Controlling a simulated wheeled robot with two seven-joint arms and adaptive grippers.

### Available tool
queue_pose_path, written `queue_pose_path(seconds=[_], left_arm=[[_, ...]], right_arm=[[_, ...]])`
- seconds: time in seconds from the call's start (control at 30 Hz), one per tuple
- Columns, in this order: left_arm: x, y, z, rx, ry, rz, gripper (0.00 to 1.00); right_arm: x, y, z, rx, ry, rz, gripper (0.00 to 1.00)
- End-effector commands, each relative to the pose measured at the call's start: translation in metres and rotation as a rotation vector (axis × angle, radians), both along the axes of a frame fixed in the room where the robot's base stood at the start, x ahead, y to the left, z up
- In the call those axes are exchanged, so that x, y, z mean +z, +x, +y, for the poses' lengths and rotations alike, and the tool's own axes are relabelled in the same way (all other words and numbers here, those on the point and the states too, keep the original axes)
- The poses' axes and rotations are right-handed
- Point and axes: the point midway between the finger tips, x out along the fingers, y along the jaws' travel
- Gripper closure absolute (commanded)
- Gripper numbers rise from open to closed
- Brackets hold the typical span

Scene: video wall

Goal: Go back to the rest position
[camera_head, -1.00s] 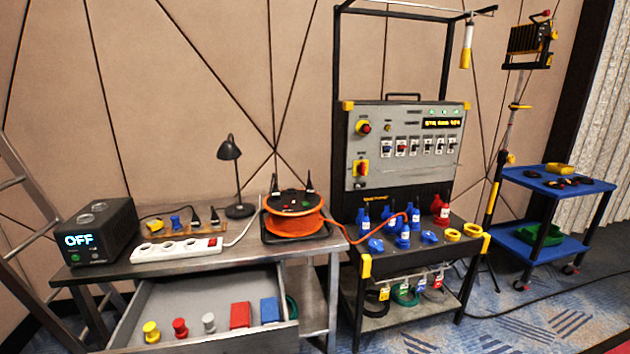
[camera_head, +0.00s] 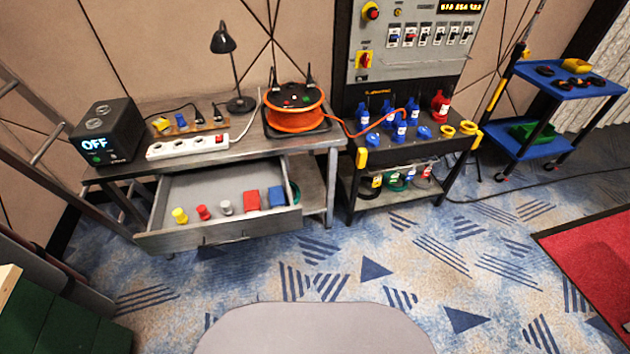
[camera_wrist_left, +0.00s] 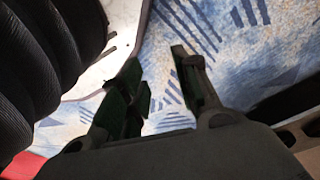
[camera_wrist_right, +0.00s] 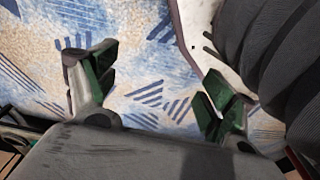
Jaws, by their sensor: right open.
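My left gripper (camera_wrist_left: 160,85) shows in the left wrist view with its two dark green fingers apart and nothing between them, over the blue patterned carpet. My right gripper (camera_wrist_right: 155,85) shows in the right wrist view, open and empty, also above the carpet. Neither gripper shows in the head view. A dark ribbed sleeve of mine and part of my pale base appear beside the fingers in both wrist views.
A metal workbench (camera_head: 250,148) has an open drawer (camera_head: 190,238) holding several colored pieces. A grey electrical panel (camera_head: 415,50) stands beside it, and a blue cart (camera_head: 535,77) at right. A red mat (camera_head: 595,258) lies right; dark green boxes (camera_head: 60,320) stand lower left. Carpet between is clear.

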Motion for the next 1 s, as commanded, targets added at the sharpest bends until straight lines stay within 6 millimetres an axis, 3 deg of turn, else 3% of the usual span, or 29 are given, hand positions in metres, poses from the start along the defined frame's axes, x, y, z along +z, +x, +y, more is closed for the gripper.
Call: queue_pose_path(seconds=[1.0], left_arm=[[0.012,-0.094,0.031,-0.001,0.023,0.017,0.68]], right_arm=[[0.012,-0.094,-0.031,0.001,-0.024,0.017,0.17]])
